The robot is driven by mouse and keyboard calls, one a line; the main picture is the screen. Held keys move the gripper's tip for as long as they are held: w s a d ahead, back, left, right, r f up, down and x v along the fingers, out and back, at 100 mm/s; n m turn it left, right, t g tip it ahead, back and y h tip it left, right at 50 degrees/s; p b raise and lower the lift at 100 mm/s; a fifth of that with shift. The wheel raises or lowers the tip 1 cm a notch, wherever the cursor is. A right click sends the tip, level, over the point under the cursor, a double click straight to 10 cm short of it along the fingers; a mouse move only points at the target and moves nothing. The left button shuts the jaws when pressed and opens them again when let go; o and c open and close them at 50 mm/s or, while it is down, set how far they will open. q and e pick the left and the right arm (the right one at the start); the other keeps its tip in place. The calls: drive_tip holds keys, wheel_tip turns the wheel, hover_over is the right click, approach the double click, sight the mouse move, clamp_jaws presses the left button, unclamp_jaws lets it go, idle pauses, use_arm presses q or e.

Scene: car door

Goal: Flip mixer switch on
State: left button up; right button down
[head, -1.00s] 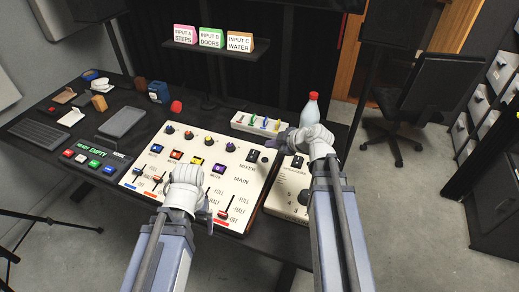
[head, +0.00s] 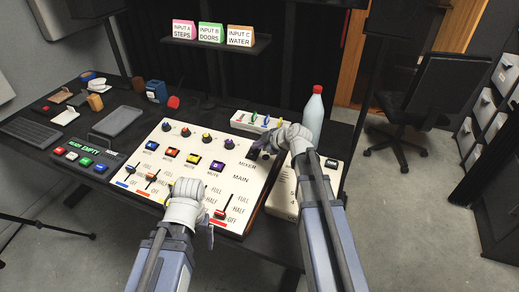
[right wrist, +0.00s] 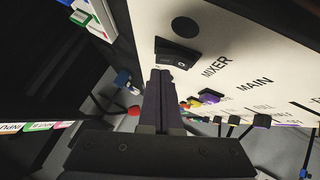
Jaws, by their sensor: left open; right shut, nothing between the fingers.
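The mixer is a cream panel (head: 228,172) with knobs, coloured mute buttons and sliders, on the black table. Its black rocker switch (right wrist: 178,53) shows beside the MIXER label in the right wrist view. In the head view my right gripper hides the switch. My right gripper (head: 258,149) is shut and empty, at the panel's upper right corner. In the right wrist view its dark fingertips (right wrist: 161,74) are just below the switch; I cannot tell whether they touch it. My left gripper (head: 184,196) is over the lower middle of the panel, its fingers mostly hidden.
A speakers box (head: 283,197) with its own switch (head: 331,162) stands to the right, partly behind my right arm. A bottle (head: 314,112) and a tray of coloured pegs (head: 243,119) are behind. A button box (head: 85,160) lies left. A card shelf (head: 215,51) is behind.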

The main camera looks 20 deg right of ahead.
drive_tip(key=shift+w+d+f, duration=0.1)
drive_tip(key=shift+w+f, duration=0.1)
drive_tip(key=shift+f, duration=0.3)
use_arm(q)
drive_tip(key=shift+f, duration=0.5)
use_arm(e)
drive_tip(key=shift+w+d+f+g, duration=0.2)
drive_tip(key=shift+w+d+g, duration=0.1)
drive_tip(key=shift+w, duration=0.1)
drive_tip(key=shift+s+a, duration=0.15)
drive_tip(key=shift+s, duration=0.05)
drive_tip(key=shift+s+a+m, duration=0.1)
drive_tip(key=shift+s+m, duration=0.05)
drive_tip(key=shift+m, duration=0.15)
drive_tip(key=shift+s+a+f, duration=0.1)
drive_tip(key=shift+s+a, duration=0.25)
drive_tip(key=shift+s, duration=0.15)
use_arm(q)
drive_tip(key=shift+r, duration=0.15)
use_arm(e)
drive_tip(key=shift+a+r, duration=0.1)
drive_tip(key=shift+r, duration=0.1)
